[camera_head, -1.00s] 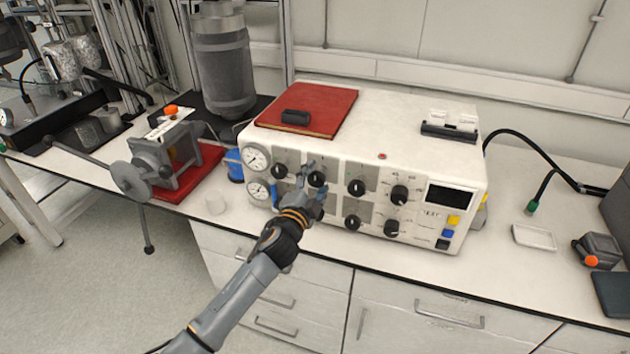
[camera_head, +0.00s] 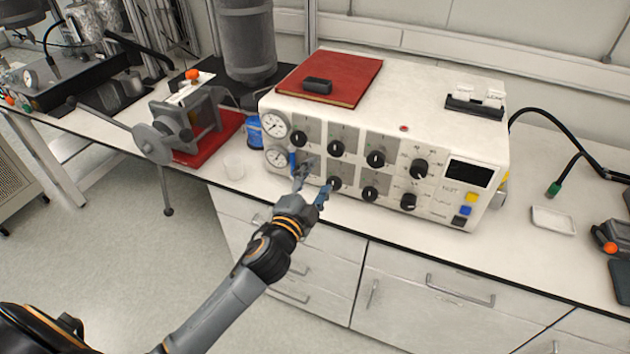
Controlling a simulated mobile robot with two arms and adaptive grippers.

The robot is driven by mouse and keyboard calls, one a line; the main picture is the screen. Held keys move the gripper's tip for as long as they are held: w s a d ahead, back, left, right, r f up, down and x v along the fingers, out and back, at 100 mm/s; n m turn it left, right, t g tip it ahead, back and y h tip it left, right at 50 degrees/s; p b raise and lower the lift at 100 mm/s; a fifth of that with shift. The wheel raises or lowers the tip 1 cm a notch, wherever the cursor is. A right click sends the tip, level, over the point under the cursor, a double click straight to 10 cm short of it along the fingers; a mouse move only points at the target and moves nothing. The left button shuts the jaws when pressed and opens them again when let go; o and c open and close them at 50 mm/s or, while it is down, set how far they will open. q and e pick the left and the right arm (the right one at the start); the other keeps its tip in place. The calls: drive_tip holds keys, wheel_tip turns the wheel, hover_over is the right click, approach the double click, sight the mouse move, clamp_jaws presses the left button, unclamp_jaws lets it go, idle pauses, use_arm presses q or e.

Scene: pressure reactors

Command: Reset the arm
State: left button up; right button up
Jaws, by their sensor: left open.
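My left arm comes in from the lower left, and its gripper (camera_head: 314,188) is open and empty. The two fingers are spread in front of the lower left part of the white control unit (camera_head: 436,81). One finger overlaps a lower knob panel in the picture, the other shows close to a lower black knob (camera_head: 334,183). I cannot tell whether either finger touches the unit. The unit has several black knobs, two round gauges (camera_head: 274,125) at its left end and a dark display (camera_head: 468,173). My right gripper is not in view.
A red book (camera_head: 345,77) with a small black object lies on the unit. A white tray (camera_head: 553,220) lies right. Drawers are below; the floor at left is clear.

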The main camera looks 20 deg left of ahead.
use_arm(q)
drive_tip(key=shift+s, duration=0.4)
drive_tip(key=s+a+f+n+g, duration=0.1)
drive_tip(key=s+f+n+g, duration=0.2)
drive_tip(key=f, duration=0.9)
drive_tip(key=s+a+f+g+b, duration=0.1)
drive_tip(key=s+f+g, duration=0.25)
drive_tip(key=f, duration=0.95)
drive_tip(key=s+a+f+n+g, duration=0.15)
drive_tip(key=s+f, duration=0.35)
drive_tip(key=f, duration=0.7)
drive_tip(key=s+f+n+g, duration=0.4)
drive_tip(key=s+f+g, duration=0.1)
drive_tip(key=s+f, duration=1.3)
drive_tip(key=s+f+n+g, duration=0.1)
drive_tip(key=s+f+g, duration=0.1)
drive_tip(key=s, duration=0.7)
drive_tip(key=s+f+n+g+b, duration=0.1)
drive_tip(key=s+f+g, duration=0.1)
drive_tip(key=s, duration=0.8)
drive_tip(key=shift+d+f+y, duration=0.25)
drive_tip(key=shift+f+y, duration=0.05)
drive_tip(key=shift+f, duration=0.15)
drive_tip(key=shift+w, duration=0.1)
